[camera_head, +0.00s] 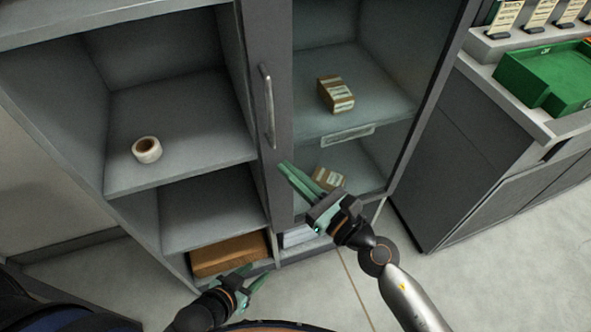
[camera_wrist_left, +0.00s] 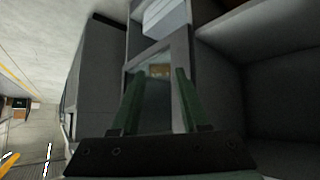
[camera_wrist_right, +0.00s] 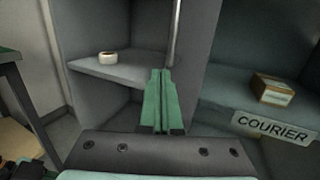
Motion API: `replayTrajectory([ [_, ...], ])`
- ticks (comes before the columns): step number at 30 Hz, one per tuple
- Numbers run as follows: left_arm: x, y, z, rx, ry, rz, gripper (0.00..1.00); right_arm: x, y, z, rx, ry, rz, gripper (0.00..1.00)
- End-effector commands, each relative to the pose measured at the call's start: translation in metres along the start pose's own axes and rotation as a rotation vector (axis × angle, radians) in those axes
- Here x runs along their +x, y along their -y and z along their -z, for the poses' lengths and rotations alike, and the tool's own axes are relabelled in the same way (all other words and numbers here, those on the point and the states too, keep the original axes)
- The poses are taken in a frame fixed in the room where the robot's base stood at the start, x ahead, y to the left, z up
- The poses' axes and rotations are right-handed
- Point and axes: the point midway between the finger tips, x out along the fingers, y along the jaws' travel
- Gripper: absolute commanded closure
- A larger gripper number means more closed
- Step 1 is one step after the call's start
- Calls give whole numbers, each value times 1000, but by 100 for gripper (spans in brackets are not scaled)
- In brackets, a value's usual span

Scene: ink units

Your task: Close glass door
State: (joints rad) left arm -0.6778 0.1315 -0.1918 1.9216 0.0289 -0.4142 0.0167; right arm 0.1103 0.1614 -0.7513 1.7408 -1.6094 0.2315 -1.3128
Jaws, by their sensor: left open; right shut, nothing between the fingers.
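The glass door's grey frame (camera_head: 283,120) stands upright near the middle of the cabinet front, with a vertical metal handle (camera_head: 267,105) on it. The handle also shows in the right wrist view (camera_wrist_right: 176,32). I cannot tell how far the door is from its closed position. My right gripper (camera_head: 284,167) is shut and empty, its green fingers pointing at the lower part of the frame, below the handle. Whether they touch it is unclear. My left gripper (camera_head: 258,276) is open and empty, low in front of the cabinet's bottom, near a brown box (camera_head: 229,254).
A tape roll (camera_head: 147,149) lies on the left shelf. A carton (camera_head: 335,94) sits on the right shelf above a COURIER label (camera_wrist_right: 272,129); another carton (camera_head: 328,178) is below. A green tray (camera_head: 547,77) is on the counter at right. The floor (camera_head: 490,255) at lower right is clear.

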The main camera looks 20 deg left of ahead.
Motion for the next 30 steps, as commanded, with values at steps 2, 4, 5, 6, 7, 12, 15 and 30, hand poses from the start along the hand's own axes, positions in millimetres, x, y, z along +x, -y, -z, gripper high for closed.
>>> replayTrajectory([
  [2,2,-2,-2,0,1,-5,55,-15,-1,3,-1,-4,0,100],
  [4,3,-3,-2,0,0,-8,55,-32,-6,3,0,-4,-1,100],
  [5,4,-4,-3,1,-1,-9,55,-40,-8,4,0,-4,0,100],
  [6,5,-4,-2,1,-4,-10,55,-48,-10,4,0,-4,0,100],
  [7,6,-4,0,1,-7,-11,55,-54,-12,3,-1,-3,-1,100],
  [12,12,-7,4,4,-20,-18,55,-83,-18,4,0,-3,-1,100],
  [15,14,-9,3,6,-15,-23,55,-92,-20,3,0,-2,-1,100],
  [30,0,-9,22,9,-22,-22,55,-117,25,-3,669,77,235,100],
])
